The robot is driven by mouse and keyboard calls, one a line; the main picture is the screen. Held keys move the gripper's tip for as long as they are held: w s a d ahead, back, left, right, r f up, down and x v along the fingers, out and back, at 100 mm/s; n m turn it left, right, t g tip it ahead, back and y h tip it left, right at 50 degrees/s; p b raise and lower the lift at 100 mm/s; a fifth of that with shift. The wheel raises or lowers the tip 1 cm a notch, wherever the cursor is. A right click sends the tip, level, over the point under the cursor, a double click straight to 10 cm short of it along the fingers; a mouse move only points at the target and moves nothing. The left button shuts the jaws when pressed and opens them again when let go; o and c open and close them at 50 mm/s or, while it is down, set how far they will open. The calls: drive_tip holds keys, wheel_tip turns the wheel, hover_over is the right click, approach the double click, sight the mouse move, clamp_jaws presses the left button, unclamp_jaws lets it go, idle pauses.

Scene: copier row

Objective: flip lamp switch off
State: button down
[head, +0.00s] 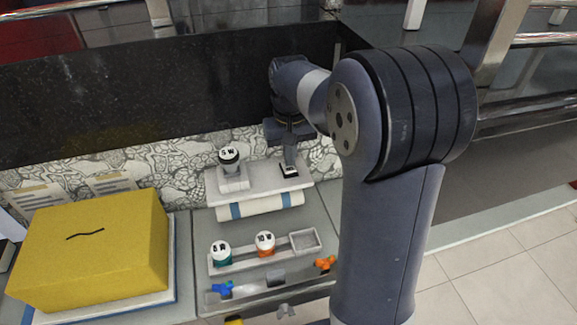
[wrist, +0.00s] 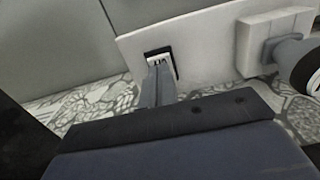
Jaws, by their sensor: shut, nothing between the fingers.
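The lamp switch (head: 289,170) is a small black-framed rocker on the pale raised panel (head: 262,182). In the wrist view the switch (wrist: 174,65) shows a white face with dark lettering, partly covered by my fingers. My gripper (head: 290,158) is shut and empty, with its tips right at the switch. In the wrist view the closed fingers (wrist: 155,82) overlap the lower left of the switch face; I cannot tell whether they touch it. The lamp (head: 229,158), with a black and white cap marked with a W, stands left of the switch on the same panel.
A tray (head: 286,248) in front holds a teal-banded cap (head: 221,251) and an orange-banded cap (head: 265,244). Blue (head: 222,288) and orange (head: 325,263) valve-like handles lie nearer. A yellow box (head: 92,245) stands left. A dark wall (head: 150,85) rises behind.

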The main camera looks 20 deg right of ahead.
sight(290, 169)
drive_tip(key=shift+f+b, duration=0.6)
drive_tip(key=shift+f, duration=0.4)
idle(0.8)
drive_tip(key=shift+r, duration=0.1)
wheel_tip(290, 169, up, 7)
drive_tip(key=p, duration=0.6)
idle(0.4)
wheel_tip(290, 169, down, 7)
drive_tip(key=b, duration=0.6)
